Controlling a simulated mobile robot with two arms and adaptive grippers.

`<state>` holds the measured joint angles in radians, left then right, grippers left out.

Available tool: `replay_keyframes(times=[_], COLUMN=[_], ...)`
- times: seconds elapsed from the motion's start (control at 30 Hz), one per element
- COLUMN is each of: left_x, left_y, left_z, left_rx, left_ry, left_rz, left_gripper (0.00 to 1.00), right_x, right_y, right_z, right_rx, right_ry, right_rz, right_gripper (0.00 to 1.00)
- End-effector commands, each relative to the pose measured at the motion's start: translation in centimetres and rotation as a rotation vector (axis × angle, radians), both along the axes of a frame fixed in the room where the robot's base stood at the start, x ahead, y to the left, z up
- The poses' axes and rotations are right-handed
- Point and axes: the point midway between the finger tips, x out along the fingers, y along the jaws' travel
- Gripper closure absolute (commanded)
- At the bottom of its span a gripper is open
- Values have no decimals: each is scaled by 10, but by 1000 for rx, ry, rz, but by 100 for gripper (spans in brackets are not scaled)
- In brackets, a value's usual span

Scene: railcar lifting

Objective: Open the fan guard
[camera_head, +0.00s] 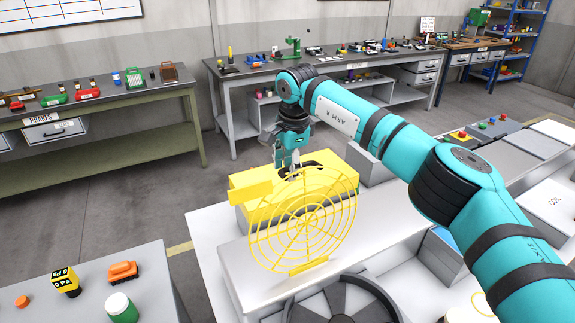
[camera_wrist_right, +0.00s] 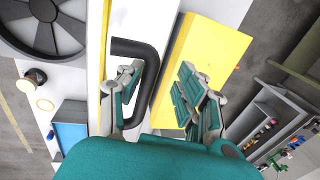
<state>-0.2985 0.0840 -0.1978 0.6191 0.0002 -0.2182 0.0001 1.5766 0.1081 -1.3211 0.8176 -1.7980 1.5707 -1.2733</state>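The fan guard (camera_head: 305,222), a round yellow wire grille, stands raised and steeply tilted in the head view. In the wrist view it shows nearly edge-on as a yellow strip (camera_wrist_right: 104,50). The dark fan (camera_head: 345,303) lies uncovered in front of it and also shows in the wrist view (camera_wrist_right: 45,25). A black bent handle (camera_wrist_right: 148,70) is beside the strip. My right gripper (camera_head: 294,170) is behind the guard's upper part. Its fingers (camera_wrist_right: 160,95) are apart, with the handle between them, close to the left finger. My left gripper is not in view.
A yellow box (camera_head: 325,165) sits behind the guard, near my right gripper. A side table (camera_head: 150,262) with small parts stands at front left. Grey blocks and a control panel (camera_head: 487,130) lie on the right. Workbenches line the back.

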Motion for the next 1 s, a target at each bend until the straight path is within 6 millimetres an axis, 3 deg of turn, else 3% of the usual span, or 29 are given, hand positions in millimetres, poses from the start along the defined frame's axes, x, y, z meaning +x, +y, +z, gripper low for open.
replay_keyframes(times=[0.17, 0.4, 0.6, 1.0], left_x=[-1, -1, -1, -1], left_y=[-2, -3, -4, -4], left_z=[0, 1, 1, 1], left_rx=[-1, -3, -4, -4], left_ry=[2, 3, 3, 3], left_rz=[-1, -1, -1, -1], left_gripper=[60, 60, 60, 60], right_x=[-2, -10, -16, -19], right_y=[-1, -4, -5, -6], right_z=[22, 72, 103, 115], right_rx=[1, 0, -1, -1], right_ry=[-4, -3, 1, 3], right_rz=[0, 1, 2, 3], right_gripper=[64, 64, 64, 64])
